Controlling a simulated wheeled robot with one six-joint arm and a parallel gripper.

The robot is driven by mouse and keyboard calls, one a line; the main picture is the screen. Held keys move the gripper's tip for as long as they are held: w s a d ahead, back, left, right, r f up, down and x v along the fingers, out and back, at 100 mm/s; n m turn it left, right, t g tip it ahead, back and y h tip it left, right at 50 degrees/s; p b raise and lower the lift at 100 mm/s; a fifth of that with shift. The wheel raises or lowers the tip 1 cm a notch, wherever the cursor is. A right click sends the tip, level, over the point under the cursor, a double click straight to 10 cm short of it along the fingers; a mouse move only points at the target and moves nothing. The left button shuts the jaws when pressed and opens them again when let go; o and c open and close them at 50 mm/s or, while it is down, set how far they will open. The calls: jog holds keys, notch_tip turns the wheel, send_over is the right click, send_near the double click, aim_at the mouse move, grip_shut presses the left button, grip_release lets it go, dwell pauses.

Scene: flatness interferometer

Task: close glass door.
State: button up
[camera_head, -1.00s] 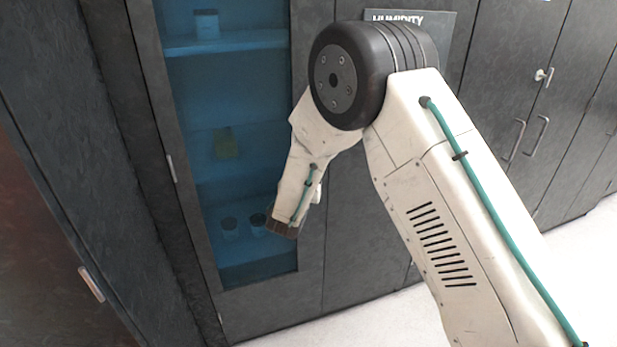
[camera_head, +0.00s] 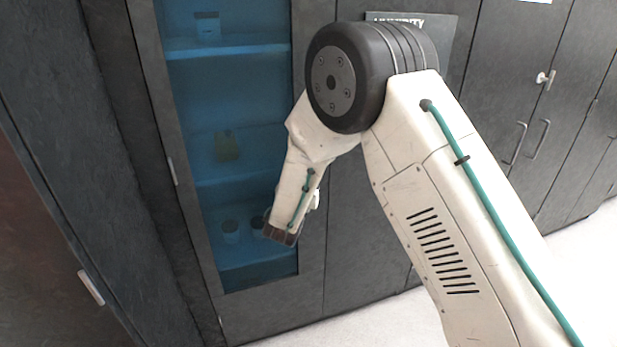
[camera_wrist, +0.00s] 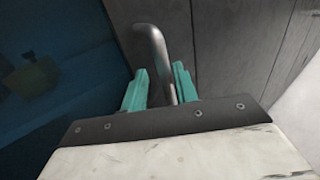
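The glass door (camera_head: 312,245) has a dark frame around a blue-tinted pane, with shelves visible through it. I cannot tell whether it stands slightly ajar. My gripper (camera_wrist: 160,87) has two teal fingers standing apart on either side of a curved metal handle (camera_wrist: 154,45). A gap shows between the left finger and the handle, while the right finger is close to it. In the head view, my gripper's end (camera_head: 281,232) is in front of the lower right of the pane, and my arm hides the handle.
A dark panel with a handle (camera_head: 91,287) is at left. Pale floor (camera_head: 335,328) shows in front.

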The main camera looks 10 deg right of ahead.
jog(key=v, duration=0.6)
jog(key=shift+s+d, duration=0.2)
jog(key=shift+d, duration=0.05)
jog(key=s+d+r+m+g+h, duration=0.3)
jog(key=s+d+m+g, duration=0.4)
jog(key=s+d+m, duration=0.25)
jog(key=s+d+r+m+g+h, duration=0.2)
jog(key=s+d+m+g+h, duration=0.1)
jog(key=s+d+m+g, duration=0.55)
jog(key=s+r+m+y, duration=0.4)
jog(key=s, duration=0.4)
jog(key=s+d+r+m+y, duration=0.1)
jog(key=s+r+m+y, duration=0.3)
jog(key=s, duration=0.4)
jog(key=s+d+r+m+y, duration=0.1)
jog(key=s+r+m+y, duration=0.3)
jog(key=s+m, duration=0.2)
jog(key=shift+s+d, duration=0.2)
jog(key=shift+s, duration=0.9)
